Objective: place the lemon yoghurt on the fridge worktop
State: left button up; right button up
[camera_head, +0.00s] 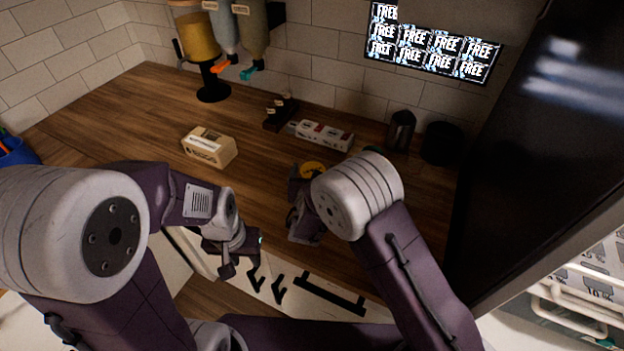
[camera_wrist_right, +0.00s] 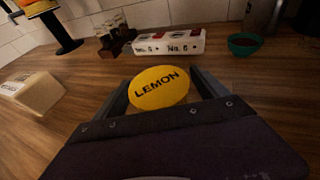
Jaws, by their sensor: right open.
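The lemon yoghurt shows its round yellow lid, printed LEMON, in the right wrist view (camera_wrist_right: 160,87). In the head view its lid (camera_head: 313,168) is partly hidden by my right arm. My right gripper (camera_head: 304,180) is open, with one finger on each side of the yoghurt. The pot's body and base are mostly hidden; it appears to stand on the wooden worktop (camera_head: 265,185). Whether the fingers touch it I cannot tell. My left gripper (camera_head: 250,242) is at the worktop's front edge, away from the yoghurt; its jaws are unclear.
A cream box (camera_head: 209,147) lies left of the yoghurt. A white numbered box (camera_head: 325,134) and a dark holder (camera_head: 280,111) are behind it. Dark cups (camera_head: 401,130) stand back right. A dispenser (camera_head: 200,50) is at the back left. A large black panel (camera_head: 540,130) bounds the right.

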jog(key=v, duration=1.1)
jog(key=shift+b, duration=0.35)
